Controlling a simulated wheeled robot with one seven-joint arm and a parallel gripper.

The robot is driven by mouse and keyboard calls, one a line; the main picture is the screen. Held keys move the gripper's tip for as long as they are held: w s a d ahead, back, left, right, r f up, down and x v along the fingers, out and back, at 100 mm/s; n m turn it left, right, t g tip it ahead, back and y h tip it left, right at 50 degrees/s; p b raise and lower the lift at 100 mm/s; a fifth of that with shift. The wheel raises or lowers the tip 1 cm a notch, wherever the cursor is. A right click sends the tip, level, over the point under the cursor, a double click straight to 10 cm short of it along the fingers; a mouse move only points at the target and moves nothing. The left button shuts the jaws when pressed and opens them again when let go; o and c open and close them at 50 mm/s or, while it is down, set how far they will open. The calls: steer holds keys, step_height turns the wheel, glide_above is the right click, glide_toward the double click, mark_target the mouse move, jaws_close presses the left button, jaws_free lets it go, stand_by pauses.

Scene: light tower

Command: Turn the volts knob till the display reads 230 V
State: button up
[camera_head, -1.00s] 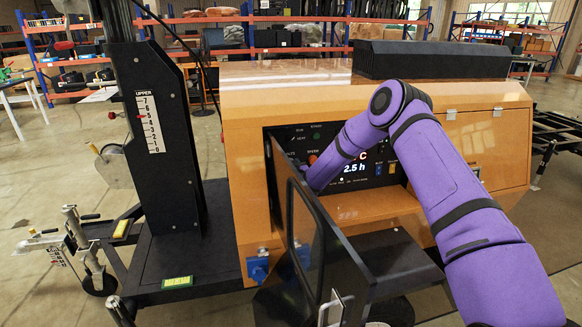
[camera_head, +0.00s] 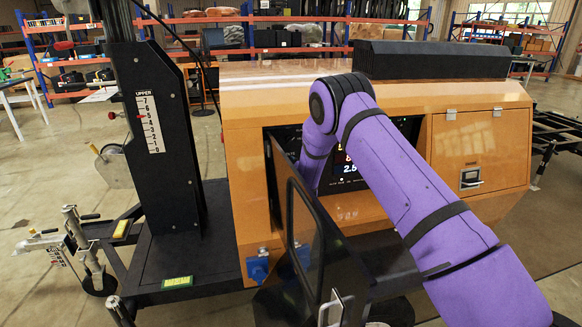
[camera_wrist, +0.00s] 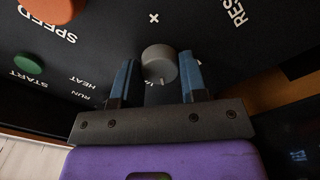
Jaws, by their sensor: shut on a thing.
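A grey round knob (camera_wrist: 159,64) sits on the black control panel (camera_wrist: 110,40) in the wrist view. My gripper (camera_wrist: 160,72) has its two blue fingers on either side of this knob and is shut on it. Lettering below the knob is mostly hidden by my gripper. In the head view my purple arm covers the knob and much of the panel. The lit display (camera_head: 349,168) shows only in part beside my arm; its bottom line reads 2.5, and the upper lines cannot be read.
An orange speed knob (camera_wrist: 55,8) and a green start button (camera_wrist: 28,64) are left of my gripper. The open black panel door (camera_head: 318,235) hangs in front of the orange cabinet (camera_head: 480,150). The black mast (camera_head: 150,110) stands to the left.

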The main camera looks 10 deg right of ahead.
steer(key=shift+n, duration=0.6)
steer(key=o, duration=0.9)
steer(key=shift+s, duration=3.8)
